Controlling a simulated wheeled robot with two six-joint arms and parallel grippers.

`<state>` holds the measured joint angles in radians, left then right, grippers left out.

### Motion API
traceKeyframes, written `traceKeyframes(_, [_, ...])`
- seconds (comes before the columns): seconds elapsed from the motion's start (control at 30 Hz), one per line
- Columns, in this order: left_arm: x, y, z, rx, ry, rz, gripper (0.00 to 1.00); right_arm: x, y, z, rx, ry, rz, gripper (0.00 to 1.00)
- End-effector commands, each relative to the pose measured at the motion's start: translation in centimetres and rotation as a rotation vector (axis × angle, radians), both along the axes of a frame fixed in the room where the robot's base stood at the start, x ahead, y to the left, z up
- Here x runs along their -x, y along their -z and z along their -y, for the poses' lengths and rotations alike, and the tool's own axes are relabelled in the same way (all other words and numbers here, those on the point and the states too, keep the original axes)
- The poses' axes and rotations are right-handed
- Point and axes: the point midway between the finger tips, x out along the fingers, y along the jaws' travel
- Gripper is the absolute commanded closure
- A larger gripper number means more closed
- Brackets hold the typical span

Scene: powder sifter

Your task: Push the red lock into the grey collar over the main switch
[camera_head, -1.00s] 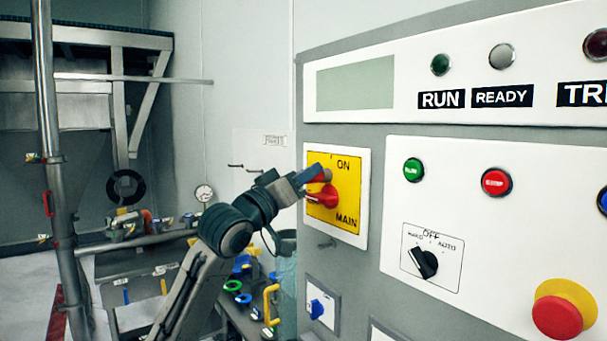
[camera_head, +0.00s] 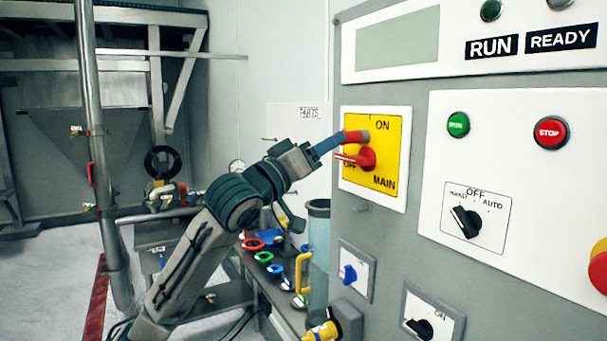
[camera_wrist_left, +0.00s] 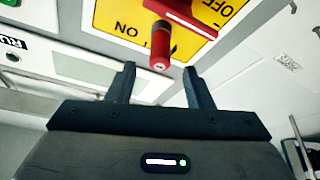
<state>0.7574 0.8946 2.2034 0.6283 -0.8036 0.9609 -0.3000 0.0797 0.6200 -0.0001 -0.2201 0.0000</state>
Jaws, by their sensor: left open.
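The red lock (camera_head: 357,136) is a short red cylinder at the upper left of the main switch's red handle (camera_head: 365,158), on the yellow ON/MAIN plate (camera_head: 388,152). In the left wrist view the lock (camera_wrist_left: 160,55) sticks out from beside the red handle (camera_wrist_left: 182,15), its round keyhole end facing me. My left gripper (camera_head: 330,145) is at the plate's left edge. In the wrist view the open gripper (camera_wrist_left: 159,72) has a finger on each side of the lock's end, with gaps. My right gripper is out of view.
The grey control panel (camera_head: 405,235) fills the right, with a selector switch (camera_head: 466,222) and a blue knob (camera_head: 349,273) nearby. A steel pole (camera_head: 88,120) is at left.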

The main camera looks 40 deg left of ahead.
Motion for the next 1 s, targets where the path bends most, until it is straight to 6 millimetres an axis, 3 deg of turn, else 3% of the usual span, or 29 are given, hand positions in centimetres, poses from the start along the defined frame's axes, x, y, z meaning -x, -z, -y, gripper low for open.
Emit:
traceKeyframes(0.03, [0.6,0.8,-0.2,-0.006,-0.004,0.001,0.53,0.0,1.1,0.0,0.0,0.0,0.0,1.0])
traceKeyframes(0.2, [2.4,1.5,-0.6,-0.006,-0.004,-0.002,0.53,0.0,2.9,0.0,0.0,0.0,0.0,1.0])
traceKeyframes(0.5, [4.5,2.0,-1.1,-0.003,-0.002,0.0,0.53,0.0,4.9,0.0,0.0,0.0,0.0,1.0])
traceKeyframes(0.87, [4.8,2.0,-1.1,0.0,0.0,-0.002,0.53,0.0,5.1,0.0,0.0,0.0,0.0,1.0])
traceKeyframes(0.97, [4.0,3.6,-0.9,-0.009,-0.007,-0.027,0.53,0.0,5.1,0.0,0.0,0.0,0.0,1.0])
traceKeyframes(1.0, [3.4,4.9,-0.8,-0.018,-0.015,-0.049,0.53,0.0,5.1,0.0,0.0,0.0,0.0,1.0])
